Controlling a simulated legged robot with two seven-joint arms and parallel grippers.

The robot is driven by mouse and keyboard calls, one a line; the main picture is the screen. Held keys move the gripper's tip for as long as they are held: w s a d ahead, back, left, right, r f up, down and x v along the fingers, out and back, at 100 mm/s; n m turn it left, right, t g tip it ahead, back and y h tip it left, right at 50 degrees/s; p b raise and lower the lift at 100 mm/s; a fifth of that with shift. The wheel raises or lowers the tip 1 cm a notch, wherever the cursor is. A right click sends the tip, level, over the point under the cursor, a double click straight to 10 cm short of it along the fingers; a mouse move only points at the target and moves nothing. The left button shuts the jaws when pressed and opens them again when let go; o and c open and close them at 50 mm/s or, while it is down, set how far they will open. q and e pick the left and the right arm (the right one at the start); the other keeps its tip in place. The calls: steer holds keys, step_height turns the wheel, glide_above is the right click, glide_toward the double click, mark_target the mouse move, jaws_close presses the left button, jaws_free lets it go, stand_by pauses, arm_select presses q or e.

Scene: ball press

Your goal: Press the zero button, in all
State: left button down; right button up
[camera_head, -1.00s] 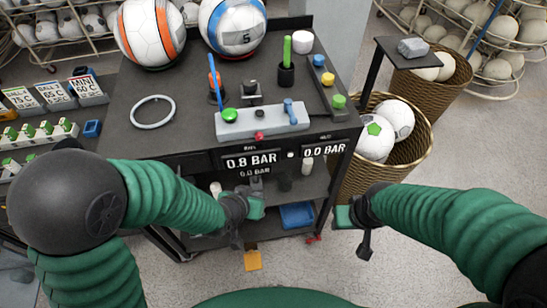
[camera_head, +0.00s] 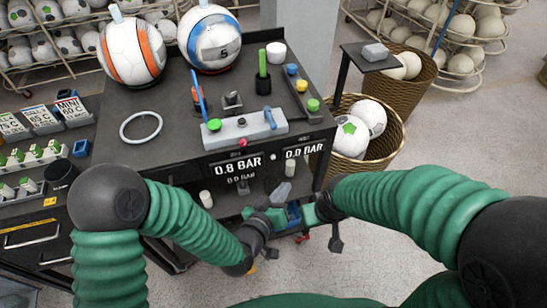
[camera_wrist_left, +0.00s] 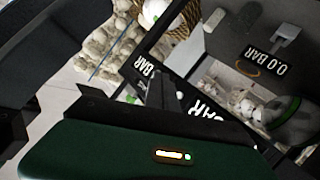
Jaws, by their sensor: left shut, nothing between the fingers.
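The dark press table carries a front panel with a 0.8 BAR display (camera_head: 238,165) and a 0.0 BAR display (camera_head: 304,151). A small white round button (camera_head: 273,157) sits between them, and a red knob (camera_head: 243,142) is above the left display. I cannot read which control is the zero button. My left gripper (camera_head: 281,194) is shut and empty, with its grey tips pointing up below the panel, apart from it as far as I can tell. In the left wrist view its fingers (camera_wrist_left: 165,88) point towards the BAR displays. My right gripper (camera_head: 305,215) is close to its right; its jaw state is unclear.
A grey block (camera_head: 245,127) with a green button (camera_head: 214,125) and a blue lever (camera_head: 270,118) stands on the table top. Two balls (camera_head: 132,50) stand behind, and a white ring (camera_head: 141,127) lies at left. A ball basket (camera_head: 390,145) stands right of the table.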

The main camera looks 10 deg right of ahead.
mark_target(273, 157)
arm_select(q)
steer(key=w, duration=0.7)
steer(key=shift+w+a, duration=0.15)
steer(key=shift+a, duration=0.05)
stand_by(1.7)
steer(key=shift+w, duration=0.35)
steer(key=shift+w, duration=0.45)
stand_by(0.8)
steer(key=shift+s, duration=0.9)
